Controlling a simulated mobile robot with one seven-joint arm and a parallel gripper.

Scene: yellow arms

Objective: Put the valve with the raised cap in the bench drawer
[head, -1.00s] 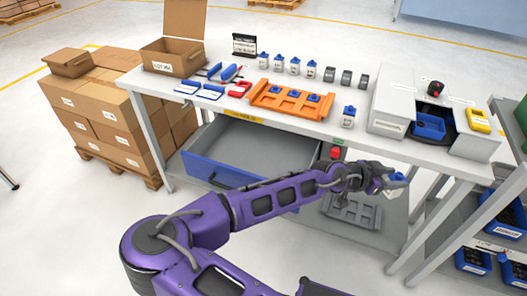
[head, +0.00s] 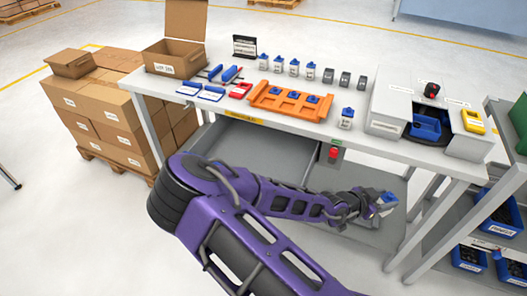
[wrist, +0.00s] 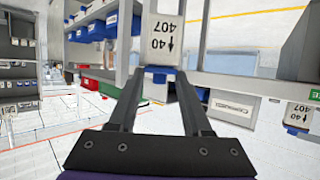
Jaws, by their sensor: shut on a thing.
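My gripper (head: 376,205) is in front of the bench, below its top and right of the drawer. It is shut on a pale valve (wrist: 165,38), whose label reads 40 and 407 in the wrist view. A blue part of this valve (head: 389,197) shows at the fingertips in the head view; its cap height is too small to tell. The bench drawer (head: 258,138) stands open under the bench top, and its inside looks empty where visible. My arm hides its front and much of its inside.
On the bench (head: 220,103) stand several blue-capped valves (head: 294,67), a separate one (head: 346,118), and an orange rack (head: 265,103) with blue-topped pieces. A red button (head: 333,153) sits under the bench edge. A lower shelf (head: 365,235) is beneath my gripper.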

